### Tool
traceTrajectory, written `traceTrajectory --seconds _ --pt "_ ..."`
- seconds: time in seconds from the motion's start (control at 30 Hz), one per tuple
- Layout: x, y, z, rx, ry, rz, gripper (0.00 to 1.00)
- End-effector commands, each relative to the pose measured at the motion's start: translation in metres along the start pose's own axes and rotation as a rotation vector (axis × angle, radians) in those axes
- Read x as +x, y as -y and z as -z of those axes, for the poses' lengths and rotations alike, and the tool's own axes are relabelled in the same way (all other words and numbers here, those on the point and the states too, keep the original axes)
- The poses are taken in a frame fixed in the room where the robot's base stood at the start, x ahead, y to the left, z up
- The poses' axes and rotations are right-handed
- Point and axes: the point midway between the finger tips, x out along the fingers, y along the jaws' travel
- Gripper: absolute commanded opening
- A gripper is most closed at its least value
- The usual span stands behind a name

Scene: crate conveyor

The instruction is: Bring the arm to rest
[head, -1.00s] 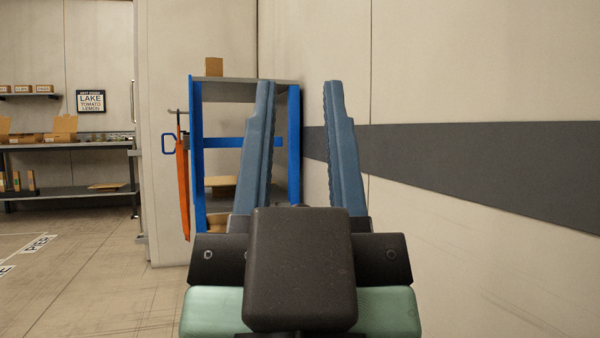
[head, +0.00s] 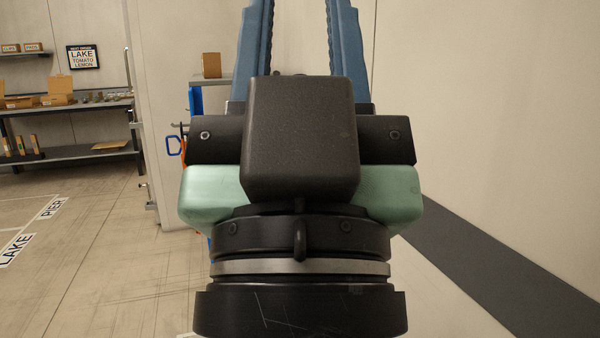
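My gripper (head: 299,40) fills the middle of the head view, seen from behind its dark housing and green body. Its two blue fingers point upward and stand well apart, with only bare wall showing between them. The fingertips are cut off by the top edge of the picture. Nothing shows between the visible parts of the fingers.
A blue-framed shelf (head: 194,100) with a small box (head: 211,65) on top stands behind my gripper. A pale wall (head: 470,110) with a dark stripe is at right. Shelves (head: 75,155) with cartons stand far left, beside a sign (head: 83,57). Open floor (head: 110,230) with labels lies at left.

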Motion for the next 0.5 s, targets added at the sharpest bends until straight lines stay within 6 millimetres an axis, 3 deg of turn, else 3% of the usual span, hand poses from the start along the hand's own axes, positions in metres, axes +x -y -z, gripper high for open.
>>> traceTrajectory --seconds 0.03,0.5 --pt "0.024 0.000 0.023 0.000 0.000 0.000 0.37" --pt "0.129 0.000 0.122 0.001 0.000 0.001 0.37"
